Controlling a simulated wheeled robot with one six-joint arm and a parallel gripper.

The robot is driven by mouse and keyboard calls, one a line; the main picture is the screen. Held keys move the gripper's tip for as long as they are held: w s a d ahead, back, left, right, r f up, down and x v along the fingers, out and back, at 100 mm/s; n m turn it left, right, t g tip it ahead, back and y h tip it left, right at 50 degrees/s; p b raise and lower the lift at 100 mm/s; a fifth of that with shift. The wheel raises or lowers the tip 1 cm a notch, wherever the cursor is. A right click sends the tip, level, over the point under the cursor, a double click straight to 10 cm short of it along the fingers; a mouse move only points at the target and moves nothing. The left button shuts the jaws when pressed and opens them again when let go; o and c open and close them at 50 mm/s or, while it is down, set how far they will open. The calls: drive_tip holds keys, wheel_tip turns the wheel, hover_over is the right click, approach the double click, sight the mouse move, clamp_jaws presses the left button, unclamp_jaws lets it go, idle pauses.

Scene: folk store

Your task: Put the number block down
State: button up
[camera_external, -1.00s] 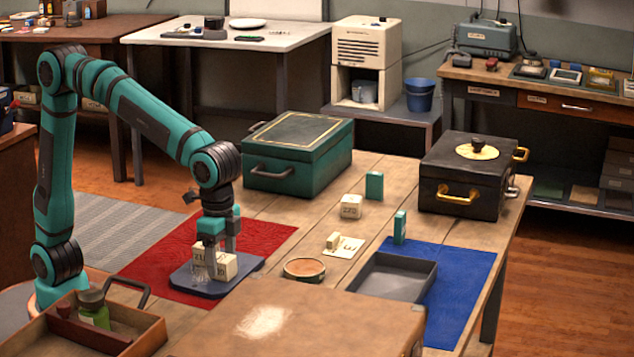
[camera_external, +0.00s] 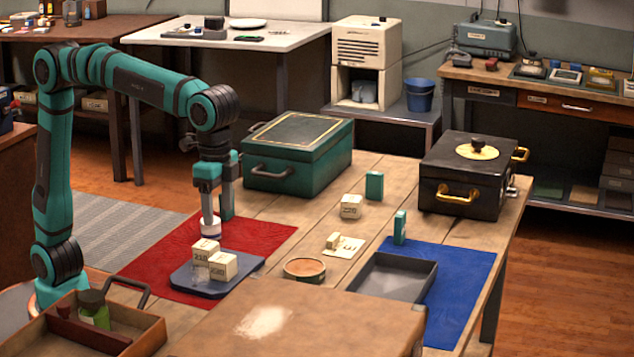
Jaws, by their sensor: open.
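Cream number blocks sit close together on a dark blue-grey plate (camera_external: 192,287) over the red mat: one at the right (camera_external: 222,266), one at the left (camera_external: 201,266) and one higher behind (camera_external: 207,245). Their printed numbers are hard to read. Another number block (camera_external: 351,206) stands on the wooden table.
A green lidded box (camera_external: 298,155) and a black box (camera_external: 470,178) stand at the back. A grey tray (camera_external: 400,290) lies on the blue mat (camera_external: 465,280). A round dish (camera_external: 304,269), teal blocks (camera_external: 374,186) and a wooden caddy (camera_external: 140,330) stand around. The red mat's rear (camera_external: 250,230) is clear.

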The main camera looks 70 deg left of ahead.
drive_tip(key=w+a+r+n+t+h, duration=0.1)
drive_tip(key=w+a+r+t, duration=0.15)
drive_tip(key=a, duration=0.75)
drive_tip(key=w+a+r+n+t+h, duration=0.2)
drive_tip(key=w+a+r, duration=0.15)
drive_tip(key=a, duration=0.75)
drive_tip(key=w+a+r+n+t+h, duration=0.1)
drive_tip(key=w+a+r+t, duration=0.2)
drive_tip(key=a, duration=0.7)
drive_tip(key=s+a+r+n+t+y, duration=0.2)
drive_tip(key=s+a+t, duration=0.3)
drive_tip(key=a, duration=0.7)
drive_tip(key=s+a+r+n+t+y, duration=0.2)
drive_tip(key=s+a+t, duration=0.3)
drive_tip(key=s+a, duration=0.4)
drive_tip(key=a+n, duration=0.1)
drive_tip(key=a, duration=0.3)
drive_tip(key=shift+s+a+r, duration=0.2)
drive_tip(key=shift+a+r, duration=0.05)
drive_tip(key=shift+a, duration=0.05)
drive_tip(key=shift+o, duration=0.4)
